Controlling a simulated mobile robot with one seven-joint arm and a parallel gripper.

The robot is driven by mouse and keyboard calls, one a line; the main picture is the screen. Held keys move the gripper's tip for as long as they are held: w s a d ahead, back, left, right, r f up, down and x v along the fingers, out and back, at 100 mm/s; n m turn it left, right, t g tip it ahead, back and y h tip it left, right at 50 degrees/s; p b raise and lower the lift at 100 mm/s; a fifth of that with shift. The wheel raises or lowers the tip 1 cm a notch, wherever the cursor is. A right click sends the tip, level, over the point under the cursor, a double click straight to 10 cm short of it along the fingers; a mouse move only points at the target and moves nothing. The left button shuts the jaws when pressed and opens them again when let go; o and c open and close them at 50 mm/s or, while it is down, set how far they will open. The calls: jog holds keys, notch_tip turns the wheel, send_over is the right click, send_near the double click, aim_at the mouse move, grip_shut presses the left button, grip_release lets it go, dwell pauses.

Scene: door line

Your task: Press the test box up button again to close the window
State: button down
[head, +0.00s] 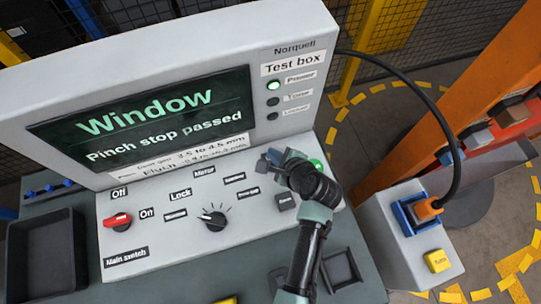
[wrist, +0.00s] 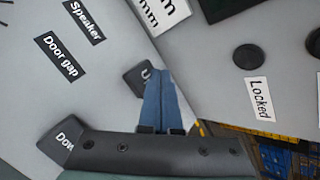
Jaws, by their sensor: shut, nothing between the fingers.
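The test box (head: 235,40) has a screen (head: 150,115) reading "Window" and "Pinch stop passed". In the head view my gripper (head: 266,161) is over the panel's right part and the up button is hidden. The down button (head: 286,202) is nearer the front, also in the wrist view (wrist: 58,146).
A green button (head: 317,165) is just right of my gripper. A black knob (head: 214,220) and a red main switch (head: 117,222) are to the left. The Power lamp (head: 273,86) is lit green. A cable (head: 440,120) runs to an orange plug (head: 428,208) at right.

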jog(key=shift+f, duration=0.2)
jog(key=shift+f, duration=0.25)
